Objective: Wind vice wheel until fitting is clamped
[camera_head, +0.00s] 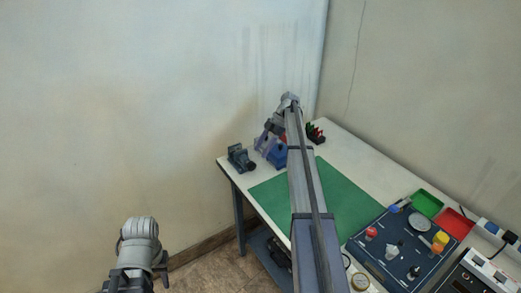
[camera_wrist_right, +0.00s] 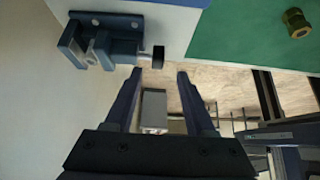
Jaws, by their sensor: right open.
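The blue-grey vice (camera_wrist_right: 108,38) stands at the table edge in the right wrist view. It also shows at the table's left corner in the head view (camera_head: 238,157). Its dark wheel (camera_wrist_right: 158,57) lies just beyond and between my right fingertips, apart from them. My right gripper (camera_wrist_right: 160,71) is open and empty; it also shows in the head view (camera_head: 265,142). A brass fitting (camera_wrist_right: 297,22) lies on the green mat, away from the vice jaws; my right arm seems to hide it in the head view. My left gripper (camera_head: 139,274) is low at the left, its fingers unclear.
The green mat (camera_head: 267,193) covers the middle of the white table (camera_head: 345,147). A dark panel with knobs (camera_head: 397,254), a green tray (camera_head: 427,204) and a red tray (camera_head: 452,222) are at the right. A small rack (camera_head: 315,133) stands at the back. My right arm crosses above the mat.

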